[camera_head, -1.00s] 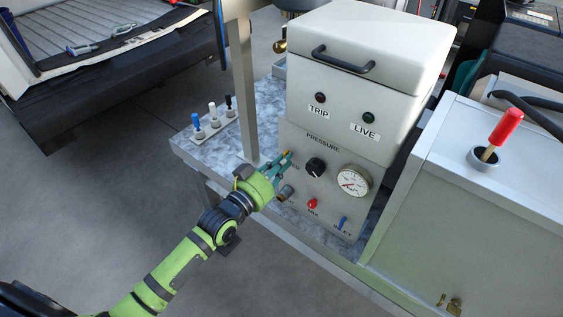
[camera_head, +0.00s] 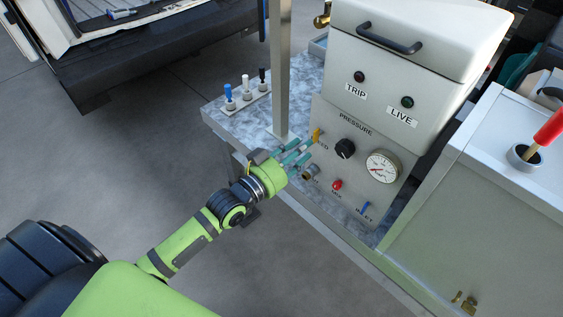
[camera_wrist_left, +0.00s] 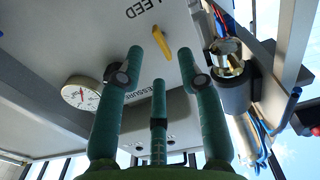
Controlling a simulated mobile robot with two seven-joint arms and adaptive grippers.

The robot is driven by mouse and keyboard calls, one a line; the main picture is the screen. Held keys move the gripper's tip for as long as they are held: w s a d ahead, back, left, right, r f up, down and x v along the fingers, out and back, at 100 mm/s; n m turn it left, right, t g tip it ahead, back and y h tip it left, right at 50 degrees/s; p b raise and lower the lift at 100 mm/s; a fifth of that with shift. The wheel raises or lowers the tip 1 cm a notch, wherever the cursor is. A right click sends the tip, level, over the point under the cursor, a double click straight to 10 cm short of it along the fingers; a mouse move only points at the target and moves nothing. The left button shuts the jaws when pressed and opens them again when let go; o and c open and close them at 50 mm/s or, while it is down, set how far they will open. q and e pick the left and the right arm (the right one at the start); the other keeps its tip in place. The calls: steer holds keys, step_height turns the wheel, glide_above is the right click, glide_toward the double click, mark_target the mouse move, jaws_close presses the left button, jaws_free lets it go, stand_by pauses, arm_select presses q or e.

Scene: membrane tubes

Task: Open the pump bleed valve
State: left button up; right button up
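The bleed valve is a small yellow lever (camera_head: 317,135) on the front of the grey pressure panel (camera_head: 335,185), beside a partly covered label ending in "ED". In the left wrist view the yellow lever (camera_wrist_left: 161,42) shows below the upside-down "LEED" lettering, slanting in the picture. My left gripper (camera_head: 305,150) has its teal fingers just in front of the panel, close to the lever. In the left wrist view the fingers (camera_wrist_left: 160,62) are spread, with the lever between the two outer tips and nothing gripped. Whether a fingertip touches it I cannot tell. My right gripper is out of view.
Three small toggles (camera_head: 246,88) sit on the bench.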

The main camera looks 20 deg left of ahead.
arm_select(q)
steer(key=v, duration=0.7)
steer(key=shift+s, duration=0.35)
steer(key=shift+a, duration=0.1)
steer(key=s+a+f+n+g+y, duration=0.1)
steer(key=s+a+f+g+y, duration=0.15)
steer(key=f, duration=0.85)
steer(key=s+a+f+g+y, duration=0.1)
steer(key=s+a+f+g, duration=0.15)
steer(key=f, duration=0.85)
steer(key=s+a+f+n+g+y, duration=0.1)
steer(key=s+f+g+y, duration=0.15)
steer(key=f, duration=0.85)
steer(key=s+d+f+g, duration=0.1)
steer(key=s+f+g, duration=0.1)
steer(key=s+f, duration=0.4)
steer(key=s+d+f+g+b, duration=0.1)
steer(key=s+f+g, duration=0.2)
steer(key=s, duration=1)
steer(key=s+d+f+g, duration=0.2)
steer(key=s+f+g, duration=0.1)
steer(key=s+f, duration=0.6)
steer(key=shift+s+f+m, duration=0.15)
steer(key=shift+s+m, duration=0.15)
steer(key=shift+a+g, duration=0.1)
steer(key=shift+g, duration=0.15)
